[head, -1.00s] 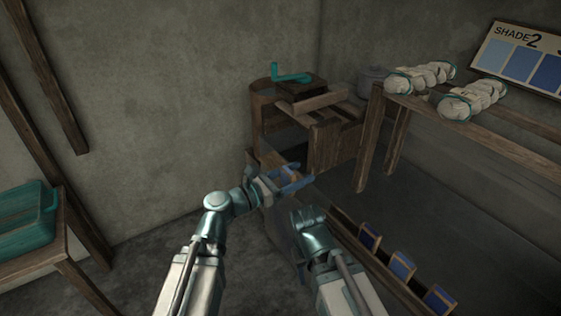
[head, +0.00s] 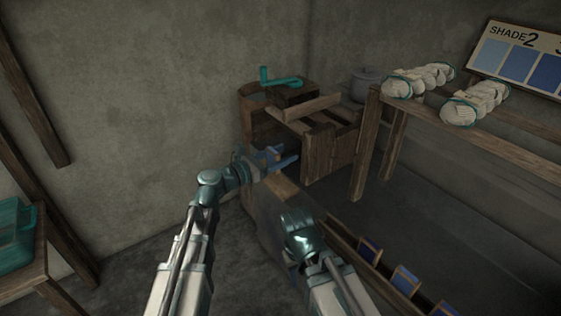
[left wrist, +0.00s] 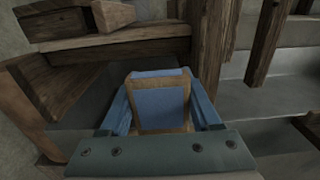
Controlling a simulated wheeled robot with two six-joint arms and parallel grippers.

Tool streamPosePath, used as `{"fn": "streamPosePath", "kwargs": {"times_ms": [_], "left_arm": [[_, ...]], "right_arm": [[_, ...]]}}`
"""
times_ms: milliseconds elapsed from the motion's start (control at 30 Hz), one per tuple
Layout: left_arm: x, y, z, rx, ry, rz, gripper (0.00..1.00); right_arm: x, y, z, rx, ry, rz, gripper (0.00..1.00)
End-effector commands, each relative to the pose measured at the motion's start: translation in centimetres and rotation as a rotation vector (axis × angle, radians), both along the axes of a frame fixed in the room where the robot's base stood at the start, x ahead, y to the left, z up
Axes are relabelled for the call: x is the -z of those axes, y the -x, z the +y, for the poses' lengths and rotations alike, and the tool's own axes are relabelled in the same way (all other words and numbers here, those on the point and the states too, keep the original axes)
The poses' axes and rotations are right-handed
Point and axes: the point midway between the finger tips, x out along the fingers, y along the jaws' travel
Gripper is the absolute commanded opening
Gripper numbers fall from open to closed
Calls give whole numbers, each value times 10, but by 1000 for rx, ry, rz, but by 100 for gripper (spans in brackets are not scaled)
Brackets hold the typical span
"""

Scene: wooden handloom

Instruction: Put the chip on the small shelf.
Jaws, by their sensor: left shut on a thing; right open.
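The chip (left wrist: 160,104) is a blue square in a pale wooden frame, held upright between the two blue fingers of my left gripper (left wrist: 163,112) in the left wrist view. In the head view my left gripper (head: 285,158) is in front of the wooden box with the teal crank; the chip is hard to make out there. My right gripper (head: 297,217) is lower, near the bottom middle; its body shows, but its fingers are mostly hidden. I cannot tell for certain which ledge is the small shelf.
The wooden box (head: 330,150) with a teal crank (head: 280,80) stands beyond my left gripper. A long low rail (head: 345,238) holds framed blue chips (head: 406,281). A wooden table (head: 455,127) carries pale yarn bundles (head: 474,105). A teal tub (head: 14,238) is at far left.

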Motion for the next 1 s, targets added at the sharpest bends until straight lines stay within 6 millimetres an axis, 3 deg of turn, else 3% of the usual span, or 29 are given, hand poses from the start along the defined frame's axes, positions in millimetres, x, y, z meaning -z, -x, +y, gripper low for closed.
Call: {"fn": "streamPosePath", "kwargs": {"times_ms": [100, 300, 767, 800, 933, 1000], "left_arm": [[7, -17, 2, 0, 0, 0, 11], [38, -12, 5, 1, 0, 0, 11], [41, -12, 5, 1, 0, 0, 11], [40, -12, 5, 1, 0, 0, 69], [39, -12, 5, 1, 0, 0, 93], [39, -12, 5, 1, 0, 0, 94]], "right_arm": [[7, 0, 0, -1, 0, 0, 50], [38, 0, 1, -2, -3, 0, 50], [41, 0, 1, 0, -3, 0, 50], [40, 0, 1, 0, -3, 0, 50], [40, 0, 1, 0, -3, 0, 50], [40, 0, 1, 0, -3, 0, 50]]}}
